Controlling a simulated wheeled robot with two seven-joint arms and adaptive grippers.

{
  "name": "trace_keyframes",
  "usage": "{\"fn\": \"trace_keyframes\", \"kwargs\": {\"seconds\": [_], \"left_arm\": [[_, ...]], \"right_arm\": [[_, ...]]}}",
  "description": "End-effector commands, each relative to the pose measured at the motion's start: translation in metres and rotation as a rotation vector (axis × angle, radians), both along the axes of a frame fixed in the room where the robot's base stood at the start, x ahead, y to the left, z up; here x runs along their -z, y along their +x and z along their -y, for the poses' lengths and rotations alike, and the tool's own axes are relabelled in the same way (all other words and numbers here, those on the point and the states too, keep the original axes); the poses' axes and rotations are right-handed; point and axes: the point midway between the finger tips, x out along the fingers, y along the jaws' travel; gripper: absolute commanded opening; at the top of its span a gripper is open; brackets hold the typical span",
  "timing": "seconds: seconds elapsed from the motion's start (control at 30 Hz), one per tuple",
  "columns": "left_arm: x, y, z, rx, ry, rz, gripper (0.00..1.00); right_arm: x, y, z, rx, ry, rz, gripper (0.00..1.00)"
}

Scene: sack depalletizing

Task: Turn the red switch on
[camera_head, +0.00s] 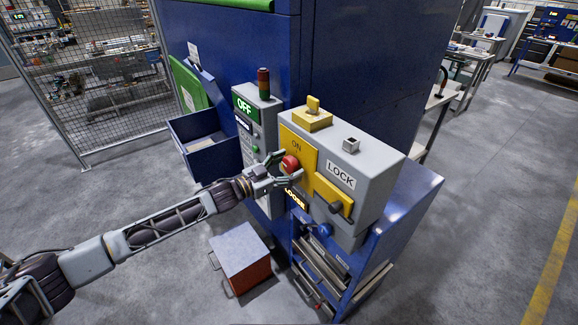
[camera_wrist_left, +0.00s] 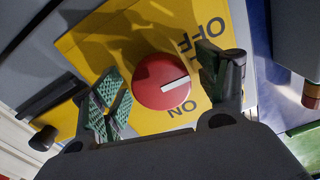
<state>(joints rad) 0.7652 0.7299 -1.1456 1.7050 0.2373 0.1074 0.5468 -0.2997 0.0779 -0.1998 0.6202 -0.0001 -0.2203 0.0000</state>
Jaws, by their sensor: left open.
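The red switch (camera_head: 290,164) is a round knob on a yellow plate (camera_head: 299,149) on the front of a grey control box. In the left wrist view the red switch (camera_wrist_left: 160,82) has a white mark pointing right, between the printed words OFF and ON. My left gripper (camera_head: 287,170) is open at the knob, its fingers to either side of it. In the left wrist view my left gripper (camera_wrist_left: 168,76) shows gaps between the green finger pads and the knob; contact is not visible. My right gripper is not in view.
A yellow lever (camera_head: 334,196) sits by the LOCK label, near an orange LOOSE display (camera_head: 295,199). A blue bin (camera_head: 205,145) juts out left.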

Motion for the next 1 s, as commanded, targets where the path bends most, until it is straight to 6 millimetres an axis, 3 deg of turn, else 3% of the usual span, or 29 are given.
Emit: {"fn": "trace_keyframes", "kwargs": {"seconds": [0.43,0.8,1.0], "left_arm": [[0.0003,0.0026,0.004,0.0,0.001,-0.001,0.74],[0.0002,0.0026,0.0039,0.0,0.0,0.0,0.28],[0.0001,0.0026,0.0039,0.0,0.005,0.006,0.28]], "right_arm": [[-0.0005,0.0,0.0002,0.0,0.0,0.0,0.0],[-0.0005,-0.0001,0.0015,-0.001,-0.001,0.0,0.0],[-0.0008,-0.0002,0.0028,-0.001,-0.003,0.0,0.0]]}}
